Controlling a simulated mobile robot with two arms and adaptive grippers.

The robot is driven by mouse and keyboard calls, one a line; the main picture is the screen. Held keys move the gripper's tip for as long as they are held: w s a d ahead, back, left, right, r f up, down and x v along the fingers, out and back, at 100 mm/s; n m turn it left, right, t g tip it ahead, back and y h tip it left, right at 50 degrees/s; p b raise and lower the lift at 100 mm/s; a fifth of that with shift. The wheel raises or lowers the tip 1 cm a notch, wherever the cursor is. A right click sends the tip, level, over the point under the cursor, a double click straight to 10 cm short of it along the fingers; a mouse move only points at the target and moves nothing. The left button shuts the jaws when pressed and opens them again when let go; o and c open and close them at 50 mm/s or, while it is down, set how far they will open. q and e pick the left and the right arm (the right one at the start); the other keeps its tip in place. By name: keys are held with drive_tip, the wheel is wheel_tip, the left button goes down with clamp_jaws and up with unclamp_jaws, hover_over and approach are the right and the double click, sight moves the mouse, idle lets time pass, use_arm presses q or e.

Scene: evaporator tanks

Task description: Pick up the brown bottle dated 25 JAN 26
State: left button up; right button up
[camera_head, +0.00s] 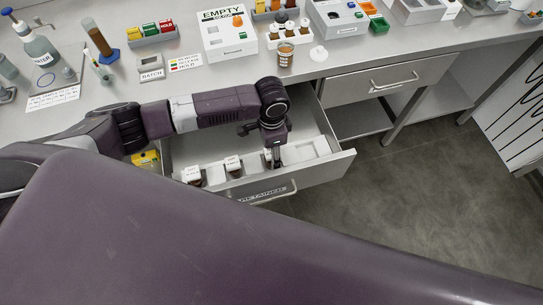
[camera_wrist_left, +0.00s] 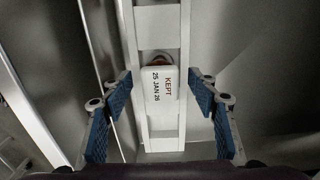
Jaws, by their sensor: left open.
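The bottle labelled KEPT, 25 JAN 26 (camera_wrist_left: 160,84) stands in a rack slot in the left wrist view. Its white top label faces the camera, and a little brown shows at its upper edge. My left gripper (camera_wrist_left: 160,103) is open, with its blue-padded fingers on either side of the bottle and apart from it. In the head view my left gripper (camera_head: 274,156) points down into the open drawer, over the right part of the rack. It hides most of the bottle below it. My right gripper is not in view.
Two more brown bottles with white tops (camera_head: 192,174) (camera_head: 233,165) stand to the left in the open drawer (camera_head: 325,165). A yellow object (camera_head: 146,159) lies at the drawer's left. The worktop above holds a labelled cup (camera_head: 285,55) and several devices.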

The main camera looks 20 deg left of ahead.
use_arm(q)
drive_tip(key=shift+c, duration=0.3)
drive_tip(key=c, duration=1.3)
drive_tip(key=shift+r, duration=0.1)
